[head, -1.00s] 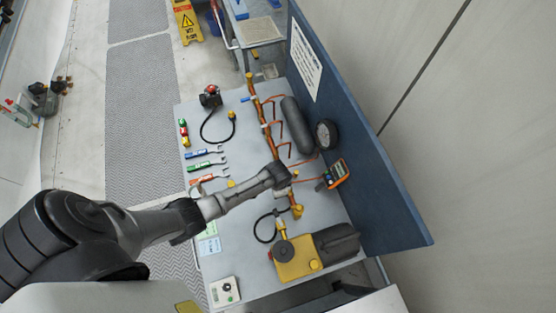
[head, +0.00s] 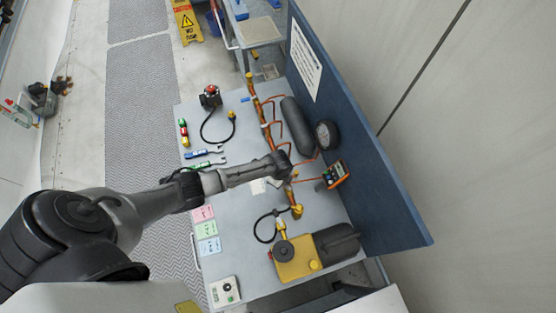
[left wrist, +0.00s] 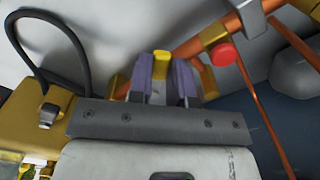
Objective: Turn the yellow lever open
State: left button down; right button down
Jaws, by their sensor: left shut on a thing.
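The yellow lever (left wrist: 161,60) shows as a short yellow end between my left gripper's two grey-purple fingers in the left wrist view. My left gripper (left wrist: 164,80) is shut on it, beside a copper pipe (left wrist: 230,28). In the head view my left arm reaches over the grey bench to the copper pipe run (head: 267,128). There its wrist hides the fingers and the lever. The lever's base and how far it is turned cannot be made out. My right gripper is in neither view.
A yellow and black pump (head: 297,262) stands at the bench's near end. A red cap (left wrist: 223,54) sits on the pipe close by my fingers. A dark cylinder (head: 295,124), a round gauge (head: 326,134) and an orange meter (head: 337,174) stand near the blue back panel (head: 375,170).

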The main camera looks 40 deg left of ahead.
pick_arm(q)
jog(key=m, duration=0.1)
jog(key=w+m+b, duration=0.1)
jog(key=m, duration=0.1)
jog(key=shift+w+f+m, duration=0.1)
jog(key=shift+w+m, duration=0.15)
jog(key=shift+m, duration=0.05)
jog(key=shift+w+d+m+b, duration=0.1)
jog(key=shift+w+m+b, duration=0.3)
jog(key=shift+m, duration=0.4)
jog(key=shift+w+d+m+b, duration=0.1)
jog(key=shift+w+m+b, duration=0.1)
jog(key=shift+m+b, duration=0.45)
jog(key=shift+m, duration=0.25)
jog(key=c, duration=1)
grip_release()
jog(key=shift+c, duration=0.2)
notch_tip(320, 180, up, 14)
jog(key=shift+p, duration=0.3)
